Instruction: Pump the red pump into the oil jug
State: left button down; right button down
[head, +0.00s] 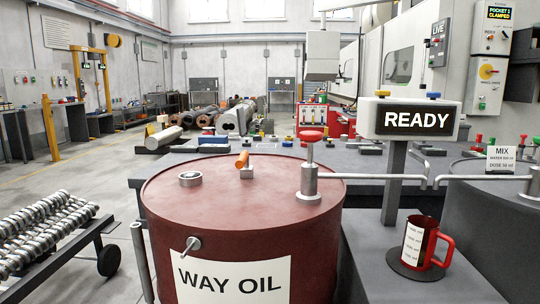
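The red pump (310,183) stands upright on a dark red barrel (235,215) labelled WAY OIL. Its red knob (311,136) sits on top of a thin raised rod. A thin spout (375,177) runs right from the pump and bends down at its end. The oil jug (432,245) is red, with a white scale label on its side and its handle to the right. It stands upright on a dark round pad (405,271), below the spout ends. The liquid level inside cannot be told. Neither of my grippers shows in the head view.
A grey post with a READY sign (418,120) stands behind the jug. A second barrel (485,230) at right has its own pump (533,185) and a spout reaching left. A MIX card (501,159) stands there. A cart of metal shafts (45,235) is at left.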

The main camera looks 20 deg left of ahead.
aim_at(309, 137)
jog(key=k+j, duration=0.1)
jog(key=j, duration=0.45)
jog(key=k+j, duration=0.1)
jog(key=j, duration=0.4)
jog(key=k+j, duration=0.1)
jog(key=j, duration=0.45)
